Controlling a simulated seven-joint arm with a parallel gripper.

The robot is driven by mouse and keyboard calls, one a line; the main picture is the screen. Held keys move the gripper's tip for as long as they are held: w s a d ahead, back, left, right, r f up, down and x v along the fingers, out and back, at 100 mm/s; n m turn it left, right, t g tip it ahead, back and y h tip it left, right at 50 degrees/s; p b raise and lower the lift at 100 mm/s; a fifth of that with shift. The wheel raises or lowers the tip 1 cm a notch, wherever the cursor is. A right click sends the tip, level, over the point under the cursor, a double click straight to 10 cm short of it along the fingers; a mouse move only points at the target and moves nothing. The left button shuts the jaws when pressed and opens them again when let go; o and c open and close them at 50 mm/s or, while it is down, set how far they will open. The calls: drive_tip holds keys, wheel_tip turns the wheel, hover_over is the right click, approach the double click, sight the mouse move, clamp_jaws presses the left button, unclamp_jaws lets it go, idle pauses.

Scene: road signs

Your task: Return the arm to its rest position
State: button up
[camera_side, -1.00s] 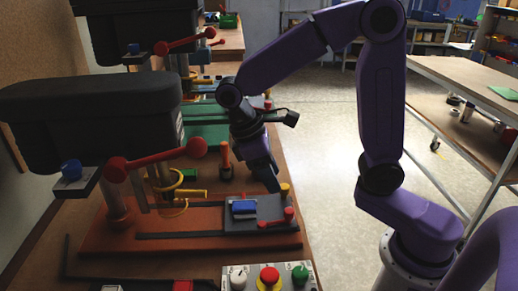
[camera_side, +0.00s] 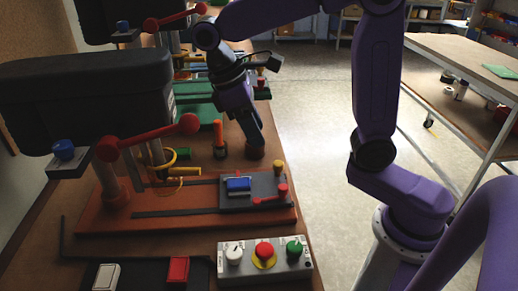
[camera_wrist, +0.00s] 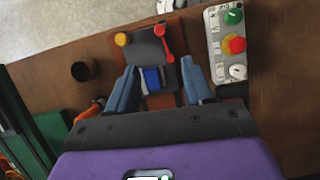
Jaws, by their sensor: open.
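My gripper (camera_side: 257,138) is open and empty in the side view, pointing down above the right edge of the wooden bench (camera_side: 285,215). In the wrist view its two blue-grey fingers stand apart (camera_wrist: 159,68). A blue block (camera_wrist: 152,78) shows in the gap between them but sits below, in the grey vise (camera_wrist: 148,45) on the drill press base. The block also shows in the side view (camera_side: 238,185), to the left of and below the fingertips, apart from them.
A control box (camera_side: 265,259) with white, red and green knobs stands at the front. A dark round cup (camera_wrist: 85,70) and an orange-handled tool (camera_side: 219,138) stand near the gripper. The drill press (camera_side: 90,95) fills the left. Open floor (camera_side: 310,130) lies right of the bench.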

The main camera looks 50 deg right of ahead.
drive_tip(key=s+d+f+n+t+y, duration=0.1)
drive_tip(key=s+d+f+n, duration=0.1)
drive_tip(key=s, duration=0.6)
drive_tip(key=s+d+f+n+t+y, duration=0.2)
drive_tip(key=s+d+f, duration=0.2)
drive_tip(key=s, duration=0.5)
drive_tip(key=shift+s+f, duration=0.25)
drive_tip(key=shift+f, duration=0.65)
